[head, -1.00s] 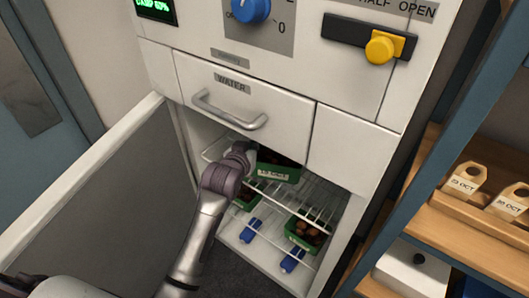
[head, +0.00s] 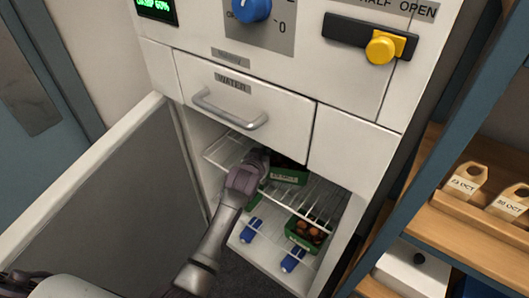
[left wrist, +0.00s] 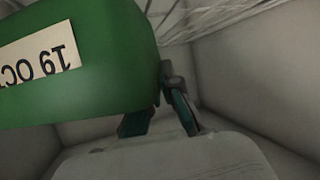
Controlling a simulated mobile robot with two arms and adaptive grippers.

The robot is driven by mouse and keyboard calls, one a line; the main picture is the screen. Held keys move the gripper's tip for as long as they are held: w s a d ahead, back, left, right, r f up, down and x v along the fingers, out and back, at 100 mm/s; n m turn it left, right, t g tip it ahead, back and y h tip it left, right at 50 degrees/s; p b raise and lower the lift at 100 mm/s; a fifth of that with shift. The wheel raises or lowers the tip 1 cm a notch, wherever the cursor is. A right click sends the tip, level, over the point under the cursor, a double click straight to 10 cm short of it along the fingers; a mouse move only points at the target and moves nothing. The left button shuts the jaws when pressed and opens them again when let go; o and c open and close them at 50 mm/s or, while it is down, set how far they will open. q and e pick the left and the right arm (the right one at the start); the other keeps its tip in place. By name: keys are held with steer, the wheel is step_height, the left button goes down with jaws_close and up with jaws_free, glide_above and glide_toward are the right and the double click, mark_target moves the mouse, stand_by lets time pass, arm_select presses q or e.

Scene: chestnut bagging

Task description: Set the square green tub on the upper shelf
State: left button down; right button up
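A green tub (head: 288,176) with dark contents and a pale label is inside the open cabinet, at the level of the upper wire shelf (head: 318,196). My left gripper (head: 262,160) reaches in at the tub's left end; its fingertips are mostly hidden in the head view. In the left wrist view, the tub (left wrist: 100,50) fills the upper left, its label reading 19 OCT upside down. There the left gripper's fingers (left wrist: 160,108) close together at the tub's near end and appear to pinch it. Whether the tub rests on the wires is unclear. My right gripper is not in view.
Below the wire shelf, another green tub (head: 305,234) of chestnuts stands among blue clips (head: 292,260). The open cabinet door (head: 110,190) stands at the left. A water drawer (head: 240,105) is just above the opening. A wooden rack with paper bags (head: 464,180) is at the right.

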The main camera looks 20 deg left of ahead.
arm_select(q)
steer(key=shift+r, duration=0.1)
steer(key=c, duration=1.8)
jaws_free()
steer(key=shift+f, duration=0.2)
steer(key=o, duration=0.5)
